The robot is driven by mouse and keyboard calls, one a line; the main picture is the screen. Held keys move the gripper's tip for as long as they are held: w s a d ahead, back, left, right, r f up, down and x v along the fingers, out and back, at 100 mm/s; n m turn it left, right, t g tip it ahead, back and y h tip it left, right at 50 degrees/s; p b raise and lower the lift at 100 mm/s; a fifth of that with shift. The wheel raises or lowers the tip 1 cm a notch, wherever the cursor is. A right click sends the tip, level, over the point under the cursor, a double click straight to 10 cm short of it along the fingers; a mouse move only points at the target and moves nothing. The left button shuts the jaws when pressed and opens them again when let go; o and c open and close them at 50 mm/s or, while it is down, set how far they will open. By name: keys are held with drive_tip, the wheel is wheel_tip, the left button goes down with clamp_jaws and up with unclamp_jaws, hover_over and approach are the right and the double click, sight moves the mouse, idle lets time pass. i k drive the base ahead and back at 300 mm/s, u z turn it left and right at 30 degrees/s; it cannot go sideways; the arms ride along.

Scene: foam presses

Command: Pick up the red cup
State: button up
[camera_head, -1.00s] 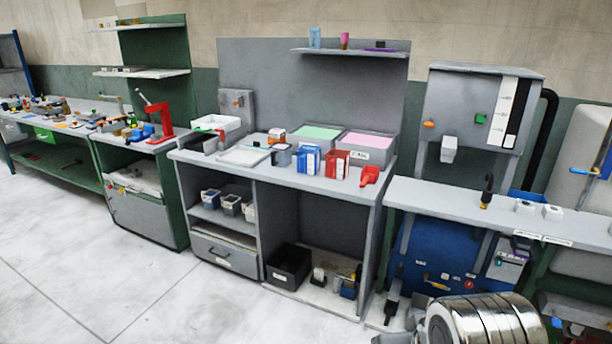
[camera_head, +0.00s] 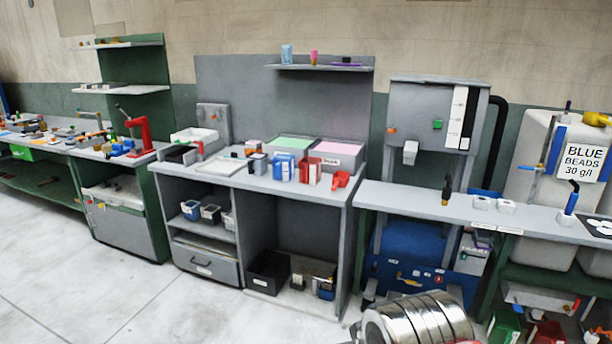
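A small red cup-like thing (camera_head: 341,179) sits at the right front end of the grey workbench top (camera_head: 215,182). It is small in the view, and I cannot tell its exact shape. A red-and-white box (camera_head: 310,171) stands just left of it. A pinkish-red cup (camera_head: 314,57) stands on the wall shelf above the bench, beside a light blue one (camera_head: 287,54). My gripper is not in view; only a silver ribbed part, likely of my arm, shows at the bottom edge, well short of the bench.
Blue boxes (camera_head: 283,167) and two trays, green (camera_head: 292,145) and pink (camera_head: 338,150), crowd the bench behind. A grey press machine (camera_head: 415,115) and a lower shelf (camera_head: 380,197) stand to the right. The floor (camera_head: 60,270) at the left front is clear.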

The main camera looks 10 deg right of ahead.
sight(310, 168)
drive_tip(key=u, duration=0.2)
drive_tip(key=i, duration=0.55)
drive_tip(key=u, duration=0.65)
drive_tip(key=i, duration=2.3)
drive_tip(key=z, duration=0.9)
drive_tip(key=i, duration=0.9)
drive_tip(key=z, duration=0.1)
